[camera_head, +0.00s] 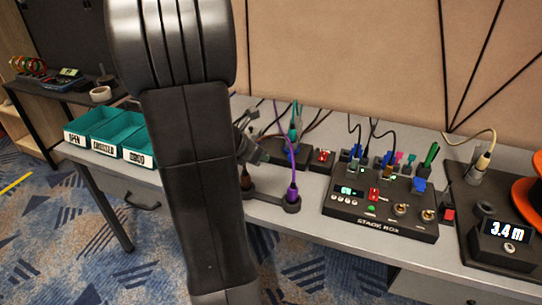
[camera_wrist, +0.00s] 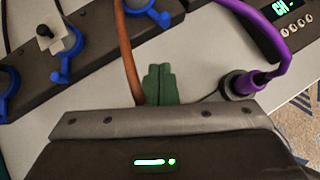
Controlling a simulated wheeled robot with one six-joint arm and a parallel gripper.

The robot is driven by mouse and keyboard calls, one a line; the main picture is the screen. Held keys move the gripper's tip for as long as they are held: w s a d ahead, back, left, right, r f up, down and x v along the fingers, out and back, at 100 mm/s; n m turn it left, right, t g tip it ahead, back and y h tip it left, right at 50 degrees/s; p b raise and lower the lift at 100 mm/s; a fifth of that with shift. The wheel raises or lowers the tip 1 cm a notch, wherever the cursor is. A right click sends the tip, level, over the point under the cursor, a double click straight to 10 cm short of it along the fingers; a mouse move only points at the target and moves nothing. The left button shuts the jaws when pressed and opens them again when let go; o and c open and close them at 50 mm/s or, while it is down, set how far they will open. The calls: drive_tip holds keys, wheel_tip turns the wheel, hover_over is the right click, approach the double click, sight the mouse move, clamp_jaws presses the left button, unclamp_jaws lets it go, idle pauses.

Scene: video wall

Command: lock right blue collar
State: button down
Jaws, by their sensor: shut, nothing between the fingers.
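In the wrist view, a dark strip carries blue collars with small levers. The right blue collar (camera_wrist: 150,11) is at the top edge and partly cut off, beside an orange cable (camera_wrist: 130,50). The middle blue collar (camera_wrist: 68,58) surrounds a pale connector (camera_wrist: 58,40) with a black cable. The left blue collar (camera_wrist: 8,80) is cut off by the frame edge. My gripper (camera_wrist: 160,72) shows its green fingers pressed together and empty, below and apart from the right collar.
A purple cable (camera_wrist: 285,60) arches to a dark socket (camera_wrist: 240,84) just right of my gripper. Teal bins (camera_head: 92,122) stand at left. Several cables hang along the back.

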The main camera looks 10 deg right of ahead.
sight(291, 150)
drive_tip(key=v, duration=0.4)
drive_tip(key=shift+s+a+r+p, duration=0.15)
drive_tip(key=shift+s+r+p, duration=0.05)
drive_tip(key=shift+p, duration=0.2)
drive_tip(key=b+x, duration=0.3)
drive_tip(key=x, duration=0.6)
drive_tip(key=shift+f, duration=0.25)
drive_tip(key=shift+w+d+f, duration=0.1)
drive_tip(key=shift+w+d, duration=0.5)
drive_tip(key=shift+d, duration=0.35)
drive_tip(key=shift+w+d+f, duration=0.1)
drive_tip(key=shift+w+d, duration=0.5)
drive_tip(key=shift+d, duration=0.3)
